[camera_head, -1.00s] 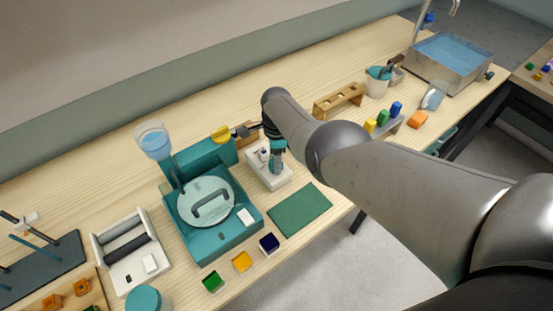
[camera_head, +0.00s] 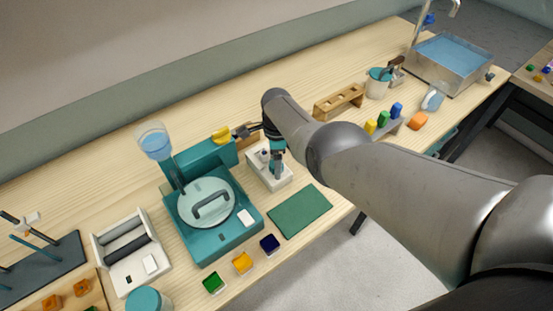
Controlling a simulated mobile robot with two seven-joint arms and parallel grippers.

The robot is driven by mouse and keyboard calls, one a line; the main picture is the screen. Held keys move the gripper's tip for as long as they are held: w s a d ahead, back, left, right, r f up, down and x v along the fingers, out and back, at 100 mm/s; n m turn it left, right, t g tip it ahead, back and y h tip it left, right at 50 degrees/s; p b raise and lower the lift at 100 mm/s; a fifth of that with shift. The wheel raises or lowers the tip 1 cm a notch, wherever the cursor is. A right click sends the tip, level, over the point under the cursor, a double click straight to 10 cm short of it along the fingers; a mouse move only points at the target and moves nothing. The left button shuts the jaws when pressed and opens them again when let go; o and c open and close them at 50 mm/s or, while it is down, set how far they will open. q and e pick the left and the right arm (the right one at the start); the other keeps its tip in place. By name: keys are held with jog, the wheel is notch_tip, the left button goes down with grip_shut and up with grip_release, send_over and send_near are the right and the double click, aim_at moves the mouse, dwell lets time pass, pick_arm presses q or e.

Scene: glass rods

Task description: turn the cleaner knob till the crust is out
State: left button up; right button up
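My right arm reaches in from the right, and its gripper (camera_head: 277,170) points down at a small white device (camera_head: 270,181) behind the green mat. I take this device to be the cleaner, but its label is too small to read. The fingertips are at the top of the device, where a small dark part shows beside them. The knob cannot be told apart from the fingers, and the gap between the fingers is too small to judge. No crust can be made out. My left gripper is not in view.
A teal machine (camera_head: 229,231) with a round handled lid stands left of the device. A green mat (camera_head: 300,211) lies in front. A yellow piece (camera_head: 221,134) and a wooden rack (camera_head: 339,102) are behind. A water basin (camera_head: 449,64) stands far right.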

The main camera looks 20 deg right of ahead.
jog(key=shift+r, duration=0.1)
notch_tip(320, 180, up, 8)
jog(key=p, duration=0.6)
notch_tip(320, 180, up, 7)
jog(key=p, duration=0.1)
dwell(0.3)
